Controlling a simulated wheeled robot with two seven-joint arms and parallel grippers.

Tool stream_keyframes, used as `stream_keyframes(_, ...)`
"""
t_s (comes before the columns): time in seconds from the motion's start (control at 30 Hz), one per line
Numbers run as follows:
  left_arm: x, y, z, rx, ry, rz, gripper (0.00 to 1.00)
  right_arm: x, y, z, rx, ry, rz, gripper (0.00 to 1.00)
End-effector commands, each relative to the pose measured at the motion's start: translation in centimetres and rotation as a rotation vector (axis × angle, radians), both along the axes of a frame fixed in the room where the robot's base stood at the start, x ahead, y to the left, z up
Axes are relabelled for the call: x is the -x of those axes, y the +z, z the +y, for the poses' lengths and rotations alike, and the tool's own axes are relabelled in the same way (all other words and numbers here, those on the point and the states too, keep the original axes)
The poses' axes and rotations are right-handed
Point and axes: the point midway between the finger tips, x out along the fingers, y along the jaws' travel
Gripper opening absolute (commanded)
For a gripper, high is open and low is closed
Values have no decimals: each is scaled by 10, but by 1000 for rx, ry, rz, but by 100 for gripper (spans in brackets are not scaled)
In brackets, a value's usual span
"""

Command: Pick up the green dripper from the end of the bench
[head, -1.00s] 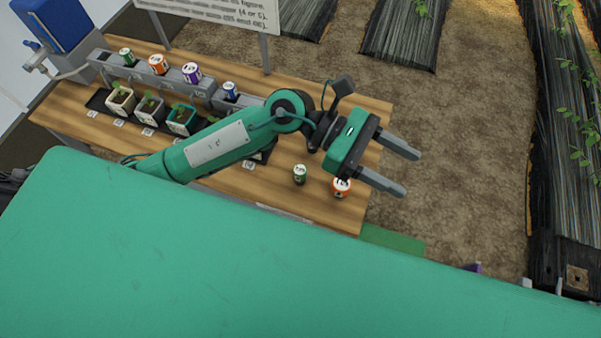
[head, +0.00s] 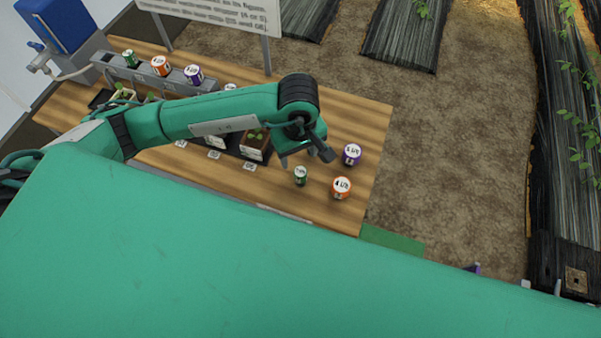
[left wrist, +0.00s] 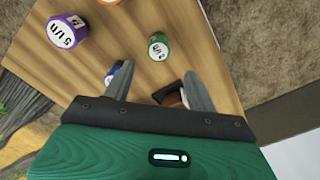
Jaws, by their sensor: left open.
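The green dripper (head: 300,176) is a small can with a white top, upright near the right end of the wooden bench (head: 330,215). My left gripper (head: 294,162) points down just behind it in the head view, partly hidden by my wrist. In the left wrist view my left gripper (left wrist: 157,68) is open and empty. The green dripper (left wrist: 158,48) shows there just beyond the fingertips, roughly in line with the gap, with no clear contact. My right gripper is not in view.
A purple dripper (head: 352,154) and an orange dripper (head: 341,187) stand close to the green one. Another green dripper (head: 130,58) stands in the grey rack at the back left. A potted seedling (head: 255,142) sits left of my gripper. The bench's right end is otherwise clear.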

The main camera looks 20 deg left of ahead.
Motion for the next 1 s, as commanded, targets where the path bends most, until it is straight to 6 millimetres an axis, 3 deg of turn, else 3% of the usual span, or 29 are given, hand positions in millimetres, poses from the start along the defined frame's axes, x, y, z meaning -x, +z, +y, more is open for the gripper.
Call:
stream_keyframes(0.13, 1, -23, -1, 1, 1, 3, 57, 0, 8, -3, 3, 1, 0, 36)
stream_keyframes(0.47, 2, -48, -2, 3, 0, 4, 57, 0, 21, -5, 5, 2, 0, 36)
stream_keyframes(0.7, 1, -80, -4, 3, 1, 3, 57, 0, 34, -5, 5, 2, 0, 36)
stream_keyframes(1.0, 0, -88, -4, 4, 0, -1, 57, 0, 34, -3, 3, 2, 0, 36)
